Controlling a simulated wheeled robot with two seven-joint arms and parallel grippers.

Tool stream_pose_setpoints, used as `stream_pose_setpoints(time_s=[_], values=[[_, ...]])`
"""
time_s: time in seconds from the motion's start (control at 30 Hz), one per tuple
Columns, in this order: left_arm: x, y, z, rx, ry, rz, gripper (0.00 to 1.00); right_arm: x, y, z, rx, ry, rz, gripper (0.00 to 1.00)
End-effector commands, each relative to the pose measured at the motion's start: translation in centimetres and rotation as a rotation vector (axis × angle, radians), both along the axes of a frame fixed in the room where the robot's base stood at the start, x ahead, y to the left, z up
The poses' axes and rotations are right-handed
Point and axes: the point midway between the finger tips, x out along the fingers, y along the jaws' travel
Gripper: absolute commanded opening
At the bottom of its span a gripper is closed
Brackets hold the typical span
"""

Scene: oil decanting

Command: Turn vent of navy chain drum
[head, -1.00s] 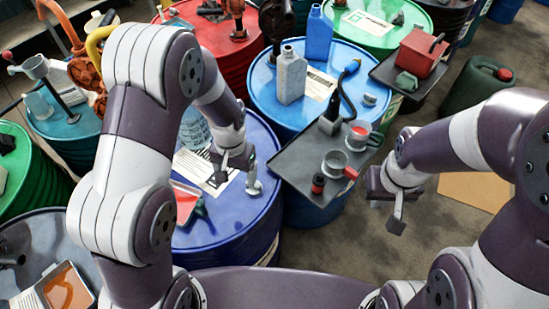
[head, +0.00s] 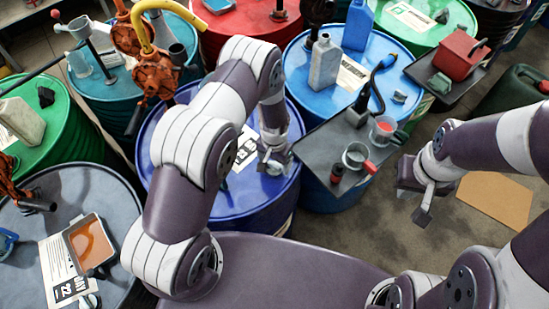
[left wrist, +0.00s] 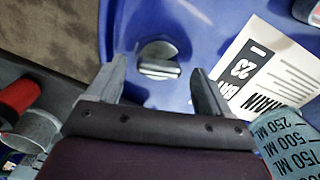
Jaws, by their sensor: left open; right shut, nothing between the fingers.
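The navy drum (head: 255,215) stands in front of me, with a white label (head: 246,148) on its blue lid. In the left wrist view, a round grey vent knob (left wrist: 158,58) with a raised grip bar sits on the blue lid (left wrist: 205,22). My left gripper (left wrist: 157,75) is open over the vent, one finger on either side, with gaps to the knob. In the head view my left gripper (head: 274,163) is at the lid's right part and hides most of the vent. My right gripper (head: 423,203) is shut and empty, over the floor at right.
A clear measuring jug (left wrist: 287,140) is close to my left gripper. A grey drum with an orange-filled tray (head: 90,240) stands at left.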

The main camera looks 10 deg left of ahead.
Motion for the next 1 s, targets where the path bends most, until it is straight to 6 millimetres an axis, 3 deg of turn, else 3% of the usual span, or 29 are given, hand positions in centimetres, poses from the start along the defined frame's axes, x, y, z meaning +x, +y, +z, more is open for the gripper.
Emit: stream_pose_setpoints(time_s=[0.23, 0.4, 0.77, 1.0], values=[[0.0, 0.0, -0.1, 0.000, -0.001, 0.000, 0.81, 0.0, 0.0, 0.0, 0.000, 0.000, 0.000, 0.00], [0.0, 0.0, -0.1, 0.000, -0.001, 0.000, 0.26, 0.0, 0.0, 0.0, 0.000, 0.000, 0.000, 0.00], [0.0, 0.0, -0.1, 0.000, 0.001, 0.032, 0.25, 0.0, 0.0, -0.3, 0.000, 0.000, 0.000, 0.00], [0.0, 0.1, -0.3, 0.001, 0.001, 0.168, 0.25, 0.0, 0.0, -1.3, 0.000, 0.000, 0.000, 0.00]])
